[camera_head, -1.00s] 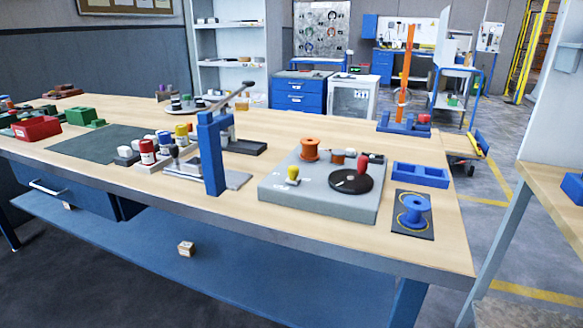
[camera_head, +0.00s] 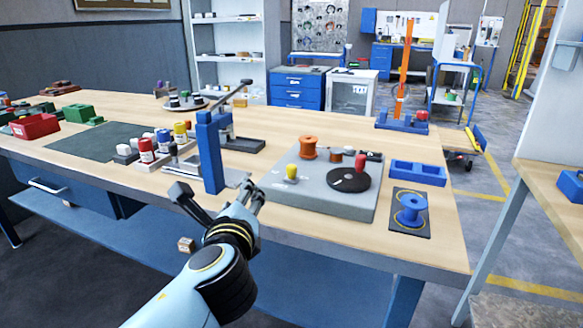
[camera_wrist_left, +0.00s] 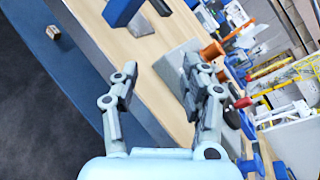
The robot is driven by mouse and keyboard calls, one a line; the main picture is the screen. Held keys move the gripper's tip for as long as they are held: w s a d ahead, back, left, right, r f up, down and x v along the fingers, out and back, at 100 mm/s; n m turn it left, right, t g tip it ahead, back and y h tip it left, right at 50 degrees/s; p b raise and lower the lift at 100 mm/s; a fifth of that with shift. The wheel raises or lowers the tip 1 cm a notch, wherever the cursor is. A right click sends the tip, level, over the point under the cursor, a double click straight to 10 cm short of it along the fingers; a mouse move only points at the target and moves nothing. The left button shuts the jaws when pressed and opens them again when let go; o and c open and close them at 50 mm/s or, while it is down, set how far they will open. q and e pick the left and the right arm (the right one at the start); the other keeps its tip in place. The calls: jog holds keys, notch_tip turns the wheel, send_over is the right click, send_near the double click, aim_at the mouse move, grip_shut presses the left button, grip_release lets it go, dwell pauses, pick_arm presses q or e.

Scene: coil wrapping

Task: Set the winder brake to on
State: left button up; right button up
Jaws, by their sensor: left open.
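The winder is a grey base (camera_head: 330,202) on the bench. It carries a short lever with a yellow knob (camera_head: 292,171) at its near left, an orange spool (camera_head: 309,147), and a black disc (camera_head: 349,180) with a red knob (camera_head: 361,160). I cannot tell for sure which part is the brake. My left gripper (camera_head: 214,190) is open and empty, left of the yellow knob at the bench's front edge. In the left wrist view the open fingers (camera_wrist_left: 160,72) show, with the orange spool (camera_wrist_left: 212,50) beyond; the yellow knob is hidden there. My right gripper is out of view.
A blue upright post (camera_head: 209,155) on a metal plate stands just left of the winder, close behind the left gripper. A blue tray (camera_head: 418,173) and a blue spool (camera_head: 411,208) on a dark mat lie to the right.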

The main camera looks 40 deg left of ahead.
aim_at(291, 170)
pick_arm(q)
jog(key=w+d+m+t, duration=0.1)
jog(key=w+m, duration=0.1)
jog(key=m, duration=0.1)
jog(key=w+d+m+t+h, duration=0.1)
jog(key=d+m, duration=0.1)
jog(key=m, duration=0.1)
jog(key=w+d+m+t, duration=0.1)
jog(key=w+d+m, duration=0.1)
jog(key=m, duration=0.2)
jog(key=shift+w+d+r+t+h, duration=0.1)
jog(key=shift+w+r+t+h, duration=0.2)
jog(key=shift+w+r+h, duration=0.1)
jog(key=shift+w+d+m, duration=0.15)
jog(key=shift+w+m, duration=0.05)
jog(key=shift+m, duration=0.2)
jog(key=x, duration=1)
jog(key=shift+w+p, duration=0.2)
jog(key=shift+p, duration=0.1)
jog(key=shift+c, duration=0.3)
grip_shut()
jog(key=shift+f, duration=0.1)
jog(key=shift+w+f, duration=0.1)
